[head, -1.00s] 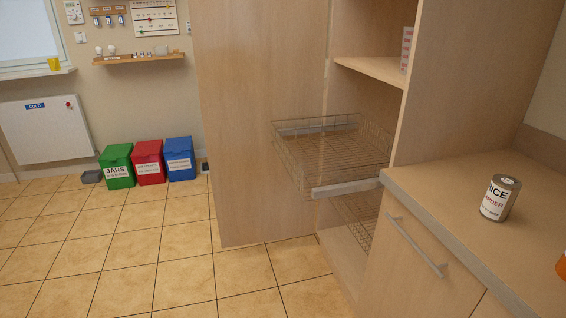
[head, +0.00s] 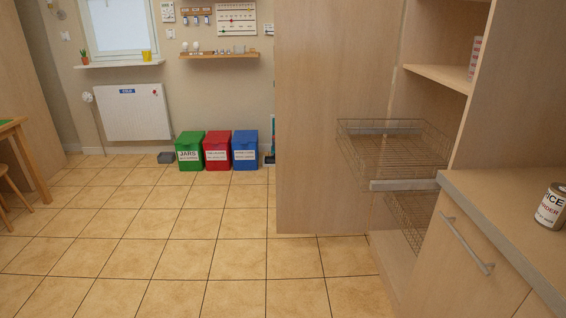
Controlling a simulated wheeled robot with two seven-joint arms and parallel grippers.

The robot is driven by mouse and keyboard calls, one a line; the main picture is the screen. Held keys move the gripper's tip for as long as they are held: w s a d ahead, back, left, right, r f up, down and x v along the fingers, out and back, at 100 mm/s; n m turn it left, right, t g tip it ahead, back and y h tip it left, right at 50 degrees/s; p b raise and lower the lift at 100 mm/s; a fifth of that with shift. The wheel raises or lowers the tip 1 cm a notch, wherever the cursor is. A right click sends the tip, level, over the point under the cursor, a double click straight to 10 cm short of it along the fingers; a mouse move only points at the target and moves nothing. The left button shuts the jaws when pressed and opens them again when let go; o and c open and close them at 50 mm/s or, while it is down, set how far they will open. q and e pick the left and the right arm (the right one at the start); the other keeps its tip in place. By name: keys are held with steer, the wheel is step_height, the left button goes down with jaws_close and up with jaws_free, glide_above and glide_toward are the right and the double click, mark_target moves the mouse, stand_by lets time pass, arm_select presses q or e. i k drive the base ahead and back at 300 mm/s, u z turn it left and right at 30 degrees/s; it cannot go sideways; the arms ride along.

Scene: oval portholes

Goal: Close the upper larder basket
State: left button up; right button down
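The upper larder basket (head: 372,155) is a wire basket pulled out of the tall wooden larder cabinet on the right of the head view. It sticks out past the cabinet front, beside the open larder door (head: 325,110). A pale front bar (head: 404,185) shows just below the basket. A lower wire basket (head: 408,217) sits further down, mostly inside the cabinet and partly hidden by the counter unit. Neither of my grippers is in view.
A counter with a drawer handle (head: 466,245) and a can (head: 551,206) stands at the right. Green (head: 189,150), red (head: 217,150) and blue bins (head: 245,150) stand at the back wall. A table (head: 20,150) is at the left edge. The tiled floor (head: 180,240) between is clear.

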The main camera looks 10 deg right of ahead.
mark_target(376, 185)
steer(key=u, duration=0.8)
steer(key=i, duration=3)
steer(key=z, duration=2)
steer(key=i, duration=0.85)
steer(key=z, duration=0.8)
